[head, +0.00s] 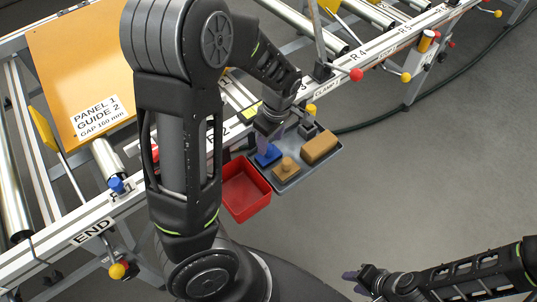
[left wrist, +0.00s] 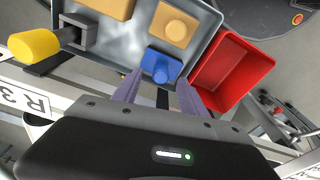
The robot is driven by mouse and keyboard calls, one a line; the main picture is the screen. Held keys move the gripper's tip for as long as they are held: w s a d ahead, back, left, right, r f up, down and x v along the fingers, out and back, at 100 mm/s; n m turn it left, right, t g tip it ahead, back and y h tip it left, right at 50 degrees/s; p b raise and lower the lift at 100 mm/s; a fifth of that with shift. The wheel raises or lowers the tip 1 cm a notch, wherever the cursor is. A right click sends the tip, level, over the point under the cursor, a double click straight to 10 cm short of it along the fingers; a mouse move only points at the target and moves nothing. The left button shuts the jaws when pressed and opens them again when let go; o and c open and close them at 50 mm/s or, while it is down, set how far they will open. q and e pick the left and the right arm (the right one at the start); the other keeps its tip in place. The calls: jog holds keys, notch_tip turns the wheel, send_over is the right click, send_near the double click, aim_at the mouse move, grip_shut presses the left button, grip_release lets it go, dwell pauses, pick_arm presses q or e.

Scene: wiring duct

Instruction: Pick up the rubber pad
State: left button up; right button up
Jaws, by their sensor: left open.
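A grey tray (head: 287,184) hangs beside the rail. It holds a blue block with a knob (head: 268,155), a tan block with a knob (head: 286,168) and a plain brown block (head: 319,148). I cannot tell by looks which piece is the rubber pad. My left gripper (head: 270,137) is over the tray's near-rail side, above the blue block. In the left wrist view its open fingers (left wrist: 157,84) point at the blue block (left wrist: 161,65), which shows between the fingertips; contact is not clear. My right gripper (head: 354,280) is low at the bottom right, away from the tray.
A red bin (head: 245,190) stands right against the tray, empty. The rail with printed labels (head: 92,232) and rollers runs behind. A yellow-knobbed clamp (left wrist: 35,45) sits close to the tray. An orange panel (head: 85,65) lies on the rollers. Open floor is to the right.

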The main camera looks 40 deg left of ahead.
aim_at(269, 146)
pick_arm(q)
jog(key=f, duration=0.3)
jog(key=shift+a+f, duration=0.35)
jog(key=shift+f, duration=0.05)
jog(key=shift+c, duration=0.2)
grip_shut()
dwell(0.4)
